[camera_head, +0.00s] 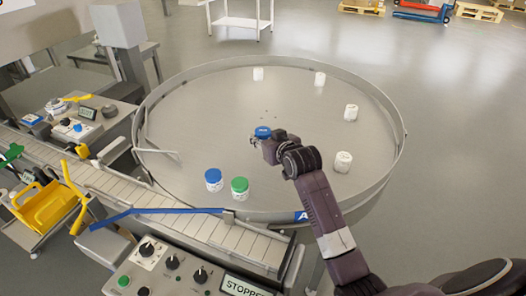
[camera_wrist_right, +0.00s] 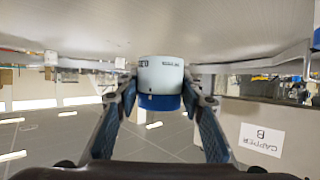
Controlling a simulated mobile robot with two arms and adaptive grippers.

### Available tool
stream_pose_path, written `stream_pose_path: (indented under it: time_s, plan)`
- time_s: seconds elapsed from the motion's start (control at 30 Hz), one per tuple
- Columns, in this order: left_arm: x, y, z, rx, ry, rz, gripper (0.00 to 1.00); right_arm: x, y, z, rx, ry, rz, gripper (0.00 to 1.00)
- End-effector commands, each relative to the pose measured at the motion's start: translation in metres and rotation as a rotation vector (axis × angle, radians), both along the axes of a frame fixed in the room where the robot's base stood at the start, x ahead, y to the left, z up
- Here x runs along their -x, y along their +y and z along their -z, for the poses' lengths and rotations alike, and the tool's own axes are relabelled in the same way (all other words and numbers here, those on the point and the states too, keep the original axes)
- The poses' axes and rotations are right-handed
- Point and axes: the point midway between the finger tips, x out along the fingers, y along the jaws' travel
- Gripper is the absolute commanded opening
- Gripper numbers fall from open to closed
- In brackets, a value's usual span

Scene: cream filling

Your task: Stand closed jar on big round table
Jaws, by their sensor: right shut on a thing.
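A white jar with a blue lid (camera_head: 263,131) is over the middle of the big round table (camera_head: 215,120). My right gripper (camera_head: 267,139) is shut on this jar. In the right wrist view, which is upside down, the jar (camera_wrist_right: 160,76) sits between the two fingertips, with its lid closed. The jar looks upright. I cannot tell whether its base touches the table top or is just above it. My left gripper is not in view.
On the table stand a blue-lidded jar (camera_head: 213,180) and a green-lidded jar (camera_head: 239,189) at the front left. Several white jars (camera_head: 343,162) stand near the right and back rim. A raised metal rim (camera_head: 402,150) rings the table. A conveyor (camera_head: 120,188) runs along the left.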

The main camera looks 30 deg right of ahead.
Motion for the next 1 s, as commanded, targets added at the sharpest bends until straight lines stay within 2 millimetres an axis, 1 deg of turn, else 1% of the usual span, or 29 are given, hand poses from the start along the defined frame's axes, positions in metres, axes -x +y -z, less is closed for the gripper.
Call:
stream_pose_path:
  time_s: [0.03,0.1,0.2,0.27,0.37,0.43,0.53,0.7,0.93,0.97,1.0]
  plan:
    - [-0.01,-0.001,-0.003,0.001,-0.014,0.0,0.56,0.0,0.0,0.011,-0.002,0.003,0.001,0.1]
    - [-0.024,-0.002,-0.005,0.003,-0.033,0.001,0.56,0.0,0.0,0.022,-0.002,0.001,0.001,0.1]
    - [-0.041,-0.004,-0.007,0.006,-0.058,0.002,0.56,0.0,0.0,0.031,0.0,-0.001,-0.001,0.1]
    - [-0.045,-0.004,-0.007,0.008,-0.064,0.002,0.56,0.0,0.0,0.035,0.0,-0.001,-0.001,0.1]
    - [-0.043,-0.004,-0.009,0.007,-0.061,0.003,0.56,0.0,0.0,0.048,-0.001,0.002,-0.001,0.1]
    - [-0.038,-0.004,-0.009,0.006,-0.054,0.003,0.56,0.0,0.0,0.06,-0.002,0.002,0.0,0.1]
    - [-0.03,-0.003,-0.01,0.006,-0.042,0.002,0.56,0.0,0.0,0.072,-0.001,0.0,-0.001,0.1]
    - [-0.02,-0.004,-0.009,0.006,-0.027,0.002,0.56,0.0,0.0,0.076,0.0,-0.003,-0.001,0.1]
    - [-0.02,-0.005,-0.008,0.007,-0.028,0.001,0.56,0.0,0.0,0.079,0.0,-0.002,-0.001,0.1]
    - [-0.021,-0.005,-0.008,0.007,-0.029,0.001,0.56,0.0,0.0,0.078,0.0,-0.002,-0.001,0.39]
    - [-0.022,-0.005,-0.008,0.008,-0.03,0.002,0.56,0.0,0.0,0.078,0.0,-0.001,-0.001,0.43]
